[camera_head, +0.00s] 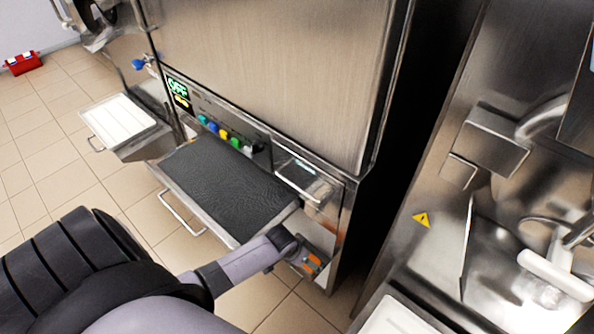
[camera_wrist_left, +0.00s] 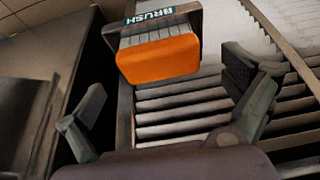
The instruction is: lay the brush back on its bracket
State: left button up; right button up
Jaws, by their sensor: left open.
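The brush (camera_wrist_left: 158,60), an orange block, shows in the left wrist view directly below a bracket (camera_wrist_left: 196,18) with a teal label reading BRUSH upside down. A pale ribbed part lies between the orange block and the label. The brush seems to rest on the bracket, though its contact is partly hidden. My left gripper (camera_wrist_left: 168,85) is open, its two fingers spread on either side of the brush and apart from it. My right gripper is not in view.
Slatted metal (camera_wrist_left: 180,115) lies below the brush. A second machine (camera_head: 450,190) stands right, across a dark gap. Tiled floor (camera_head: 40,130) is open at left.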

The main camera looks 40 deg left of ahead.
pick_arm(q)
jog(key=p+v, duration=0.1)
jog(key=v, duration=0.7)
jog(key=shift+s, duration=0.1)
jog(key=s+f+g, duration=0.1)
jog(key=s+f, duration=0.5)
jog(key=f, duration=0.3)
jog(key=s+f+g, duration=0.1)
jog(key=s+f, duration=0.5)
jog(key=f, duration=0.3)
jog(key=s+d+f, duration=0.1)
jog(key=s+f, duration=0.2)
jog(key=s, duration=0.4)
jog(key=s+d+f+m+g, duration=0.1)
jog(key=s+d+f, duration=0.1)
jog(key=s, duration=0.5)
jog(key=s+d+f, duration=0.2)
jog(key=s+f, duration=0.3)
jog(key=s, duration=0.1)
jog(key=shift+s+m, duration=0.4)
jog(key=shift+d, duration=0.1)
jog(key=shift+c, duration=0.3)
